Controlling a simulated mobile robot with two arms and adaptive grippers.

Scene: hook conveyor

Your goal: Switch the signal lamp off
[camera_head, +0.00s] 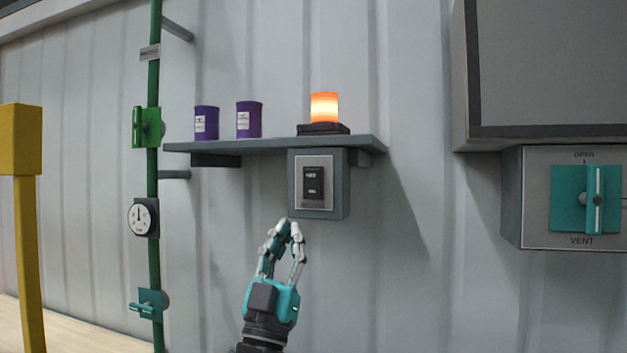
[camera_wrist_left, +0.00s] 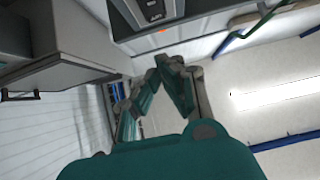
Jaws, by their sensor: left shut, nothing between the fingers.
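The signal lamp (camera_head: 324,107) glows orange on a dark base at the right end of a grey wall shelf. A grey switch box (camera_head: 319,183) with a black rocker switch (camera_head: 314,182) is mounted just below the shelf, under the lamp. In the left wrist view the switch box (camera_wrist_left: 152,12) shows at the top edge. My left gripper (camera_head: 288,226) is shut and empty, just below and slightly left of the switch box, fingers pointing up. Its fingers also show in the left wrist view (camera_wrist_left: 167,62). I cannot tell its exact gap to the box. My right gripper is not in view.
Two purple cans (camera_head: 206,123) stand on the shelf (camera_head: 270,145) left of the lamp. A green pipe (camera_head: 154,75) with valves and a gauge (camera_head: 142,217) runs down the left. A vent panel (camera_head: 535,195) with a teal handle is at right. A yellow post (camera_head: 28,240) stands far left.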

